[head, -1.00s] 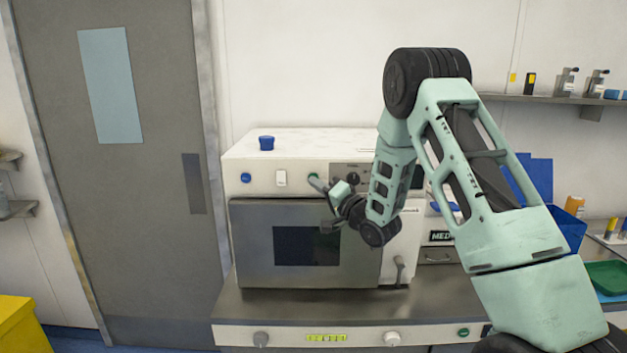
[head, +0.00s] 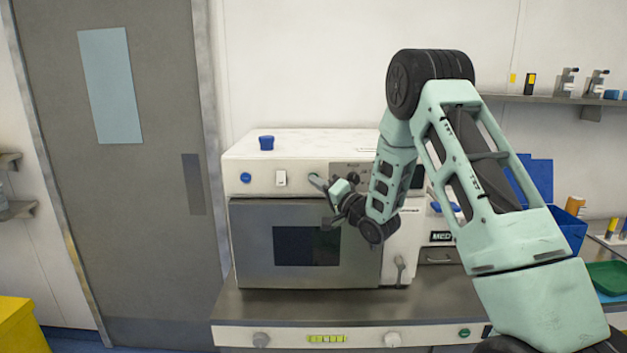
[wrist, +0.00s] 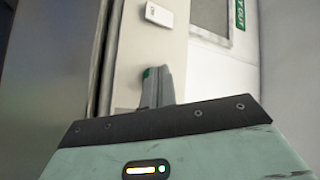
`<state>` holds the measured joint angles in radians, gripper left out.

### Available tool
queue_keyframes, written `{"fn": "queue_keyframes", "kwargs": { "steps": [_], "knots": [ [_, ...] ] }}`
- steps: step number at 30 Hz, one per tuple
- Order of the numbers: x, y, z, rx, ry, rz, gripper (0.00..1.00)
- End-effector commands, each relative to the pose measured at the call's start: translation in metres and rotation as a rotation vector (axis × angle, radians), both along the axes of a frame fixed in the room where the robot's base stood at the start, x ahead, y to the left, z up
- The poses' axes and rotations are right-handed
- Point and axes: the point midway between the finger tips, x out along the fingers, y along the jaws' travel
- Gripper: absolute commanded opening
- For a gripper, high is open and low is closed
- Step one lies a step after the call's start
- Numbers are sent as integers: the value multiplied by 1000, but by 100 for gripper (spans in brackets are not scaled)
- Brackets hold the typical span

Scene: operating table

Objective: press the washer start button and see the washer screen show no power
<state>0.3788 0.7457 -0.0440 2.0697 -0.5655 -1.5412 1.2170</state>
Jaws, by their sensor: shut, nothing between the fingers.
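The washer (head: 240,215) appears to be the white machine with a grey door and dark window on the counter. A green button, probably the start button, shows in the wrist view (wrist: 147,72), partly hidden by my fingertips. My gripper (head: 317,183) is shut and empty, with its tips at the washer's upper panel over the green button. The fingers also show in the wrist view (wrist: 163,86). They look very close to or touching the button; I cannot tell which. A dark panel area (head: 417,178) is partly hidden behind my arm, and I cannot read any screen there.
A blue bin (head: 568,225) stands at right.

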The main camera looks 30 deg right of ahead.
Motion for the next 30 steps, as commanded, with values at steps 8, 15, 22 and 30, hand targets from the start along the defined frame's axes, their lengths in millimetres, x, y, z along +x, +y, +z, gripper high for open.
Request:
{"fn": "queue_keyframes", "kwargs": {
  "steps": [8,15,22,30],
  "knots": [
    [3,-2,0,0,0,0,0],
    [3,-2,0,0,0,0,0],
    [-2,1,0,-1,-2,-1,0],
    [-11,7,0,0,0,-1,0]
  ]
}}
